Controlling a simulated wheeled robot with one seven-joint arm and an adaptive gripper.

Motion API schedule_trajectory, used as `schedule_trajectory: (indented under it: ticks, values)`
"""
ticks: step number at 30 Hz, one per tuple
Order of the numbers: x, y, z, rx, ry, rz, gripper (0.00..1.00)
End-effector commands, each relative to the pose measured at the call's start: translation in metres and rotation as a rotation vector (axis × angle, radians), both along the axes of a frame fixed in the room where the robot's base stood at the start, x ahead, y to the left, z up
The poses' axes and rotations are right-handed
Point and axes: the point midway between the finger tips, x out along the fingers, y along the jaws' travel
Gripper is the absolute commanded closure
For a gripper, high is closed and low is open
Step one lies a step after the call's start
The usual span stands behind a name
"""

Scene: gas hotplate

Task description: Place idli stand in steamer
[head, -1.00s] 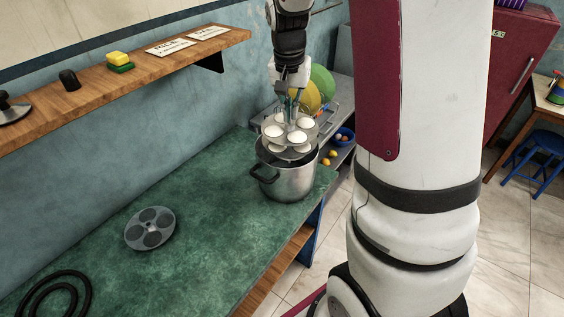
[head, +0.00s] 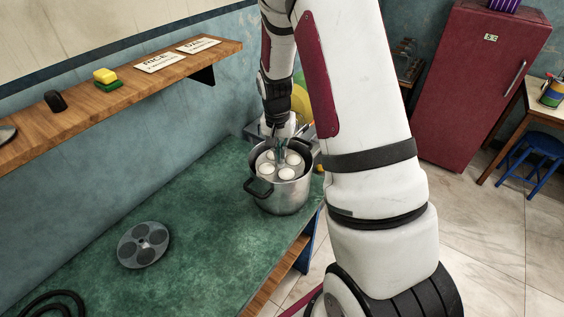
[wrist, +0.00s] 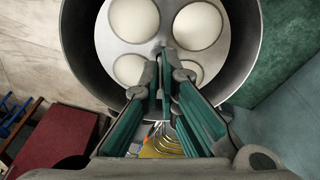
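The steamer (head: 285,200) is a grey metal pot with dark side handles, standing on the green counter. The idli stand (head: 276,167) has a metal top plate carrying several white idlis. It sits inside the pot mouth, its top plate around rim level or a little below; its lower part is hidden by the pot wall. In the wrist view the plate (wrist: 163,33) lies within the pot rim (wrist: 78,50). My gripper (head: 279,150) is above the middle of the stand, pointing down. In the wrist view its teal fingers (wrist: 163,70) close around the stand's central stem.
A grey disc with several round recesses (head: 143,245) lies on the counter (head: 200,220) at left, with a black hose (head: 55,303) nearby. A wooden shelf (head: 130,87) runs along the wall. The counter left of the pot is mostly clear.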

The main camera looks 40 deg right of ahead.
Motion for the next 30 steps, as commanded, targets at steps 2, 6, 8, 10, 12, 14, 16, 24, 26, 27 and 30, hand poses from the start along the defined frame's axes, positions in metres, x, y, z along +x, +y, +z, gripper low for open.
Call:
schedule_trajectory:
  ticks: [2, 6, 8, 10, 12, 14, 16, 24, 26, 27, 30]
  values:
    - [0.001, 0.0, -0.004, -0.001, -0.002, 0.0, 1.0]
    - [-0.001, 0.0, -0.018, 0.0, 0.001, 0.0, 1.0]
    - [-0.001, 0.0, -0.027, 0.0, 0.003, 0.0, 1.0]
    - [-0.001, 0.0, -0.036, 0.0, 0.002, 0.001, 1.0]
    - [0.0, 0.0, -0.043, 0.0, 0.0, 0.001, 1.0]
    - [0.0, 0.0, -0.046, 0.0, -0.001, 0.001, 1.0]
    - [0.001, 0.0, -0.047, -0.001, -0.002, 0.001, 1.0]
    - [0.001, 0.0, -0.049, -0.001, -0.002, 0.0, 1.0]
    - [0.001, 0.0, -0.05, 0.0, -0.001, 0.0, 0.93]
    - [0.001, 0.0, -0.049, -0.001, -0.001, 0.0, 0.84]
    - [0.0, 0.0, -0.049, -0.001, -0.001, 0.0, 0.75]
